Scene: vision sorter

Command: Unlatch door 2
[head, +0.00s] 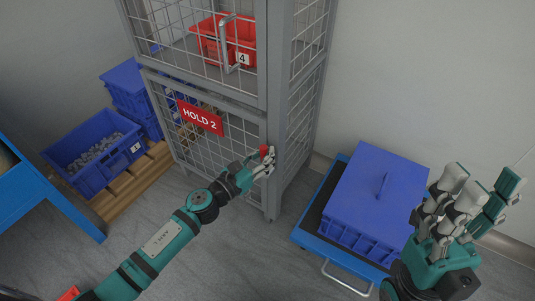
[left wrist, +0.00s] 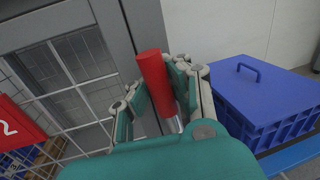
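Door 2 is the lower mesh door of the grey cage, with a red HOLD 2 sign (head: 200,117); it looks closed. A red latch handle (left wrist: 153,78) stands at the door's right edge by the post; in the head view only a bit of the red handle (head: 264,151) shows. My left gripper (head: 262,163) is at this handle. In the left wrist view its fingers (left wrist: 160,92) lie on both sides of the red bar and appear to touch it. My right gripper (head: 478,195) is open and empty at the right, away from the cage.
A lidded blue crate (head: 372,200) stands on a blue cart (head: 305,235) right of the cage. An upper mesh compartment holds a red bin (head: 210,42). Blue bins (head: 75,168) stand on a pallet at left. A blue table edge (head: 35,190) is nearer. Floor before the door is clear.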

